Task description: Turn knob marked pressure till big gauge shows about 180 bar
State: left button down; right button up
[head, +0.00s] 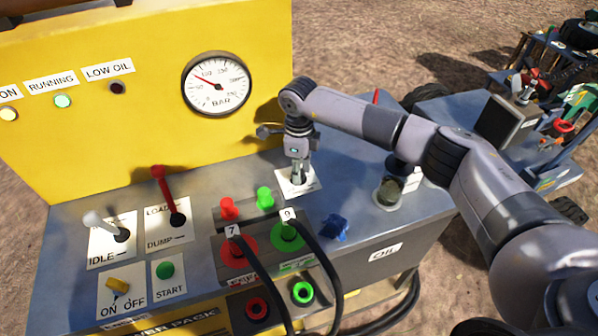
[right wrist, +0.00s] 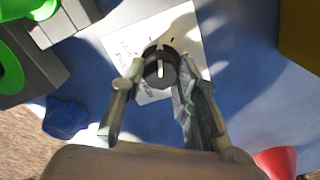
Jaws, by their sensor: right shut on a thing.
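The big gauge (head: 216,83) marked BAR sits on the yellow panel, and its red needle points to the upper left. The needle looks near the 100 mark, well short of 180; the exact reading is too small to tell. The black knob (right wrist: 160,71) with a white pointer line stands on a white label plate (right wrist: 190,35), whose print is not fully legible. My right gripper (head: 298,178) reaches down onto it from above. In the right wrist view my right gripper (right wrist: 158,82) has a finger on each side of the knob and is shut on it. My left gripper is not in view.
Red and green hose couplings (head: 288,232) stand left of the knob, with black hoses. A red lever (head: 165,190) and a white lever (head: 105,225) are further left. A blue piece (head: 335,227) lies in front of the knob; a dark cap (head: 388,192) is to the right.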

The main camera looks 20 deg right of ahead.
jog(key=m+b, duration=0.1)
jog(key=m, duration=0.2)
jog(key=shift+m, duration=0.4)
jog(key=m, duration=0.3)
jog(key=shift+m+b, duration=0.3)
jog(key=shift+b, duration=0.05)
jog(key=m, duration=0.6)
jog(key=shift+a+r+b, duration=0.1)
jog(key=shift+r+b, duration=0.05)
jog(key=shift+b, duration=0.15)
jog(key=m, duration=0.5)
jog(key=shift+m, duration=0.4)
jog(key=m+p, duration=0.1)
jog(key=m, duration=0.5)
jog(key=shift+w, duration=0.15)
jog(key=o, duration=1.2)
jog(key=shift+a, duration=0.1)
jog(key=shift+c, duration=0.2)
